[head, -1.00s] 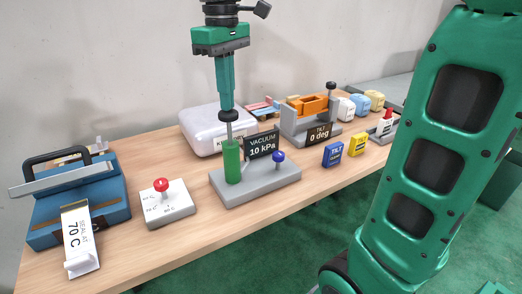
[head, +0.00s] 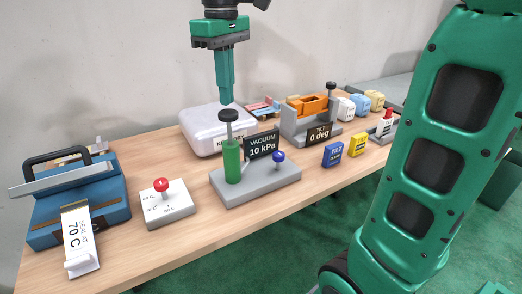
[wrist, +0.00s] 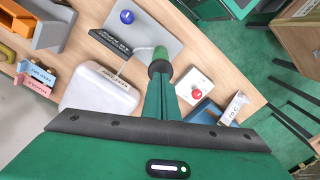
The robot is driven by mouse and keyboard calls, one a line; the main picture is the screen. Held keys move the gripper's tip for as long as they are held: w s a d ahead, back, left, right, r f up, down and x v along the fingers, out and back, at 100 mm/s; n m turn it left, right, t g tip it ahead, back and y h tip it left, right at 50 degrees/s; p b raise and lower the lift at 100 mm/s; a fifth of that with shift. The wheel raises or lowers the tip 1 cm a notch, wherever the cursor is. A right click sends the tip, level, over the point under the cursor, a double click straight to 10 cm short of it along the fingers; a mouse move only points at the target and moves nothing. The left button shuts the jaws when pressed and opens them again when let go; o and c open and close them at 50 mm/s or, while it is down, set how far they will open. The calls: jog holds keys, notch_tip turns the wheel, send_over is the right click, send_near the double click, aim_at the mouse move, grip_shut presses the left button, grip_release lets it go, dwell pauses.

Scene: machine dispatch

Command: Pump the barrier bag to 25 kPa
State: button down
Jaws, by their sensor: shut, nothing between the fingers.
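The vacuum pump is a grey base (head: 262,184) with a green cylinder (head: 232,162), a rod and a black knob (head: 228,115) on top. Its display (head: 262,146) reads VACUUM 10 kPa. A blue ball knob (head: 278,156) stands on the same base. My gripper (head: 227,101) is shut and empty, pointing down just above the black knob, with a small gap in the head view. In the wrist view the knob (wrist: 160,67) shows at the gripper's fingertips. The white barrier bag case (head: 203,132) lies behind the pump; its label is partly hidden.
A blue sealer (head: 85,205) reading 70 C and a red-knobbed dial block (head: 164,206) stand left. A tilt fixture (head: 310,128) reading 0 deg, a blue box (head: 333,154) and a yellow box (head: 357,144) stand right. Bare table lies in front.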

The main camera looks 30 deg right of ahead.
aim_at(228, 110)
jog(key=shift+f, duration=1.95)
jog(key=shift+r, duration=3.6)
jog(key=shift+r, duration=1.45)
jog(key=shift+f, duration=3.4)
